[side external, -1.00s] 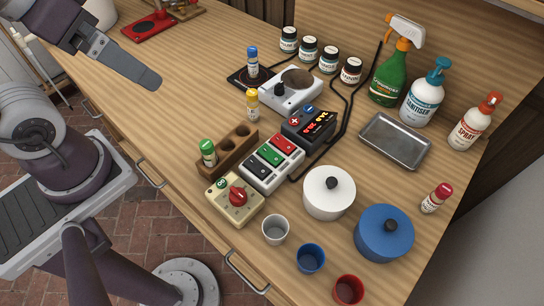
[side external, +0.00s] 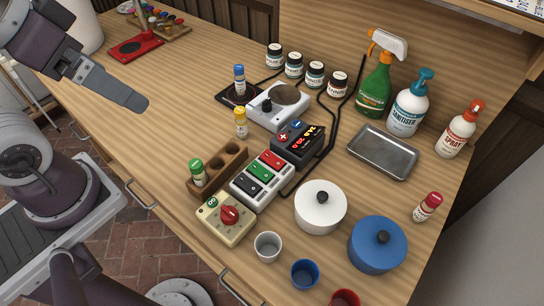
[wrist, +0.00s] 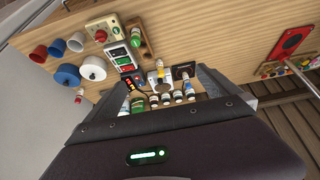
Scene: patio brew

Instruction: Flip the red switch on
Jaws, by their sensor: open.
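The red switch (side external: 272,160) is the far rocker on a white switch box (side external: 255,196), beside a green and a black rocker. It also shows small in the wrist view (wrist: 123,61). Its on or off position is too small to tell. My gripper (side external: 138,103) is at the upper left of the side view, above the table's front left part, well away from the switch box. It is open, with nothing seen between its fingers.
A beige box with a red knob (side external: 229,215), a wooden rack (side external: 222,169) and a black display unit (side external: 298,144) stand close around the switch box. A white pot (side external: 320,207) is to its right. The table left of the rack is clear.

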